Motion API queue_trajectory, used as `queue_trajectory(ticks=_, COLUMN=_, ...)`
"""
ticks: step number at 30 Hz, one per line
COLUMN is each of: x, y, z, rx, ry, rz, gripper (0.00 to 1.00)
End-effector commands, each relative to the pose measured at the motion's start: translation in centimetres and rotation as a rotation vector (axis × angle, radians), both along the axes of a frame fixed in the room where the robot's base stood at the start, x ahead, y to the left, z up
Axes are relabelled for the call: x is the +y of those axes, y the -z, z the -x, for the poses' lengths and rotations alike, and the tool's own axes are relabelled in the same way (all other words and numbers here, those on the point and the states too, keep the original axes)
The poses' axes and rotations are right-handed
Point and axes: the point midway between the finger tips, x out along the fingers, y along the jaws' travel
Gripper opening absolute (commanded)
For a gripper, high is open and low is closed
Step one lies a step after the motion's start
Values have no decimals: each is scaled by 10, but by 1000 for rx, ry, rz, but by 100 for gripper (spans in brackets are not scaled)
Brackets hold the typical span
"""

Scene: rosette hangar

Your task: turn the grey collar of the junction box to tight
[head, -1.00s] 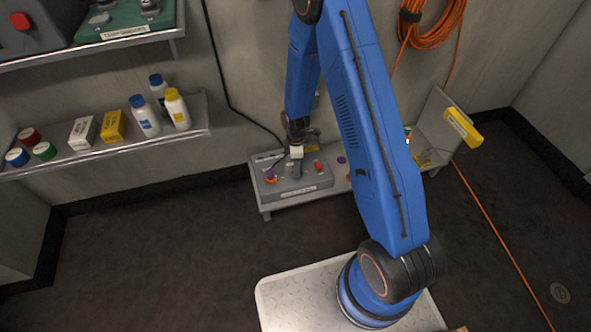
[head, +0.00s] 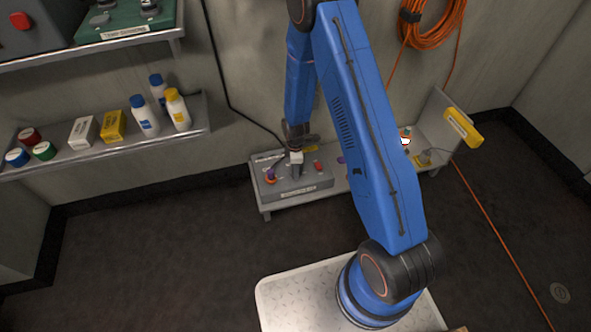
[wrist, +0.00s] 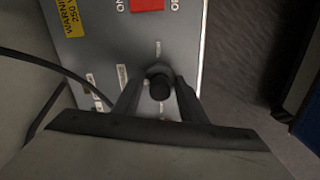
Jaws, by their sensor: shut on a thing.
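The junction box (head: 318,181) is a grey box on a low bench by the wall, with a red switch (wrist: 147,4) and a yellow warning label (wrist: 68,17) on its top. My gripper (head: 297,170) points down over the middle of the box. In the wrist view my gripper (wrist: 158,88) has one finger on each side of the collar (wrist: 160,70), a dark grey ring around a black round core. The fingers are shut on the collar. The far part of the collar shows; its near part and the box below are hidden by my gripper.
A purple and orange part (head: 270,176) sits at the left end of the box. A black cable (wrist: 35,62) runs beside the box in the wrist view. Shelves with bottles (head: 145,115) are at the left.

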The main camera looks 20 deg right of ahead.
Motion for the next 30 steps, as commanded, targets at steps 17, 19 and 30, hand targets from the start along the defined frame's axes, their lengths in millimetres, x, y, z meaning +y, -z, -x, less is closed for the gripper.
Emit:
queue_trajectory(ticks=17, x=0, y=0, z=0, rx=-1, ry=269, rz=0, gripper=16)
queue_trajectory(ticks=19, x=0, y=0, z=0, rx=-1, ry=334, rz=0, gripper=16)
queue_trajectory(ticks=30, x=0, y=0, z=0, rx=-1, ry=687, rz=0, gripper=16)
